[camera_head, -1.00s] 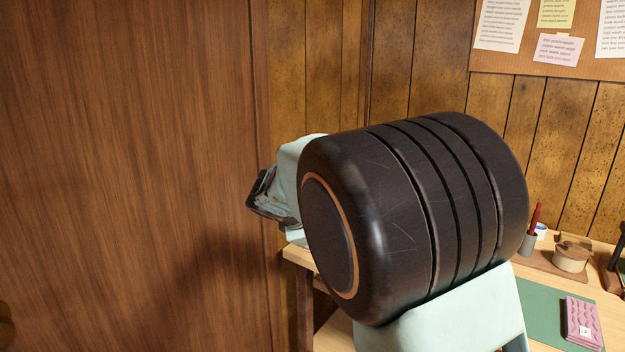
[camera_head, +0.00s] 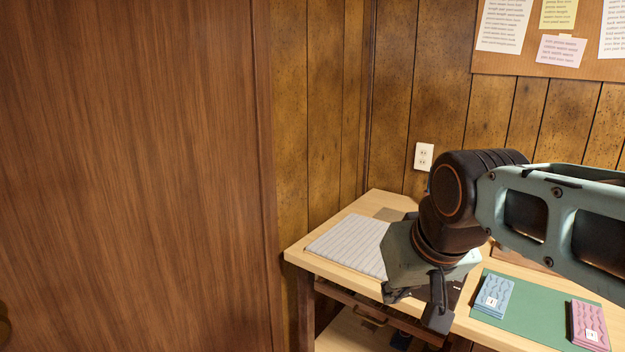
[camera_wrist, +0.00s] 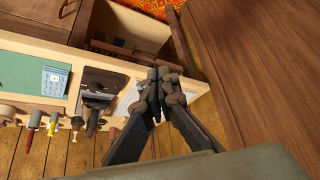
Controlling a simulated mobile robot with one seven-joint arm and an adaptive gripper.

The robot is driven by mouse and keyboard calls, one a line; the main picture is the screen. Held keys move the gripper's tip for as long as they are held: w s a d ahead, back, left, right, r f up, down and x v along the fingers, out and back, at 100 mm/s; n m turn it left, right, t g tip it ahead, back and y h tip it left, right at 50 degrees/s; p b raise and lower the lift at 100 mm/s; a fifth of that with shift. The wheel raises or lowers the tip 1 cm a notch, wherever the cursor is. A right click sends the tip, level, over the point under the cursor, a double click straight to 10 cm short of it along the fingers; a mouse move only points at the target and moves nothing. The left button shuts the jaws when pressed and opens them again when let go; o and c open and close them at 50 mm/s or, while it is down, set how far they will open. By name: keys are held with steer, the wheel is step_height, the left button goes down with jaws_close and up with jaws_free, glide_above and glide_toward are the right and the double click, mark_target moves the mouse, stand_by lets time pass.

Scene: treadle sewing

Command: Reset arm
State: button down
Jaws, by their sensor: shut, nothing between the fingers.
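My gripper (camera_head: 424,308) hangs pointing down at the front edge of the wooden worktable (camera_head: 325,278) in the head view. In the wrist view my gripper (camera_wrist: 158,76) has its fingertips together with nothing between them. My arm is folded across the right side of the head view, hiding part of the tabletop and the wall behind it.
A pale striped pad (camera_head: 347,246) lies left on the table. A green mat (camera_head: 535,318) carries blue (camera_head: 493,297) and pink (camera_head: 588,326) folded cloths. A brown door (camera_head: 130,170) fills the left.

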steer(key=s+d+f+m+b, duration=0.15)
steer(key=s+f+b, duration=0.25)
steer(key=s+f, duration=0.6)
step_height(320, 180, up, 32)
steer(key=p, duration=3.2)
steer(key=shift+a+g+h, duration=0.25)
steer(key=shift+g+h, duration=0.05)
steer(key=shift+h, duration=0.1)
